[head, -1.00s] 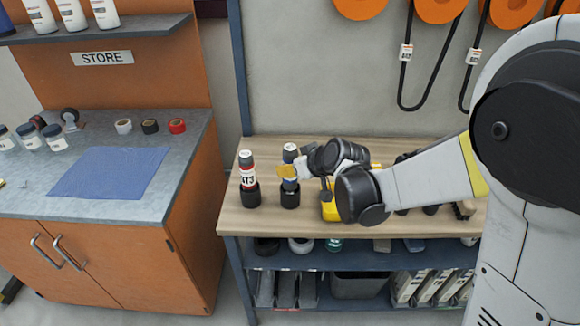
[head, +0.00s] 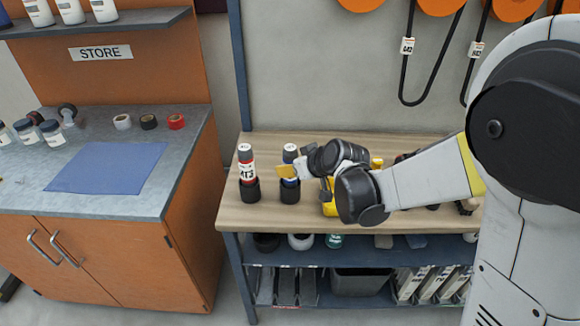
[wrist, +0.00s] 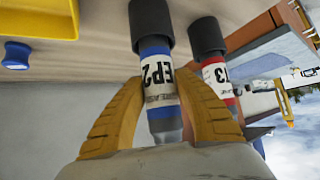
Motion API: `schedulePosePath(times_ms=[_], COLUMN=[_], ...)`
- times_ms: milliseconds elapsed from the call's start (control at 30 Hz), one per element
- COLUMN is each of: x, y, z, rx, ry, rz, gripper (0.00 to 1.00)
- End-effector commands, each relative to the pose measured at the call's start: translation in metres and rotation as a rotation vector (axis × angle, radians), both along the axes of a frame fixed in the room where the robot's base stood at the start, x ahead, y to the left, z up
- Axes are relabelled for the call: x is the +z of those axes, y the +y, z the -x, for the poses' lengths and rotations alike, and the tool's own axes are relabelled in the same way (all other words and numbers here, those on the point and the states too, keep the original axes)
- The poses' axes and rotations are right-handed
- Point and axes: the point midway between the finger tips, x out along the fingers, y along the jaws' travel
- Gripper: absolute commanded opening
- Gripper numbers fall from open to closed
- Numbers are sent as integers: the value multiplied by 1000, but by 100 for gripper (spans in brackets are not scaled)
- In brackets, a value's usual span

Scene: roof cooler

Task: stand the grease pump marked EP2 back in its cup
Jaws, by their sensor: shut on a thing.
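The EP2 grease pump (wrist: 157,80) has a blue and white label and a grey end. It shows upside down in the wrist view, with its base inside a black cup (wrist: 151,25). In the head view the pump (head: 290,152) stands upright in its cup (head: 290,192) on the wooden bench, partly hidden by my gripper. My gripper (head: 286,172) reaches in from the right. Its yellow fingers (wrist: 163,110) are shut on the pump, one on each side of the label.
A red-labelled pump (head: 246,165) stands in its own black cup just left of EP2. Yellow things (head: 328,195) lie on the bench (head: 262,219) behind my wrist, to the right. A counter with a blue mat (head: 108,170) is at the left.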

Motion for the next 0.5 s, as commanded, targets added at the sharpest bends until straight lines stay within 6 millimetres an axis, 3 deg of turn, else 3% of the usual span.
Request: schedulePosePath(times_ms=[367, 400, 433, 500], x=[1, 1, 0, 0], y=[0, 0, 0, 0], z=[0, 0, 0, 0], rx=[0, 0, 0, 0], ry=[-1, -1, -1, -1], rz=[-1, -1, -1, -1], gripper=[0, 48, 57, 59])
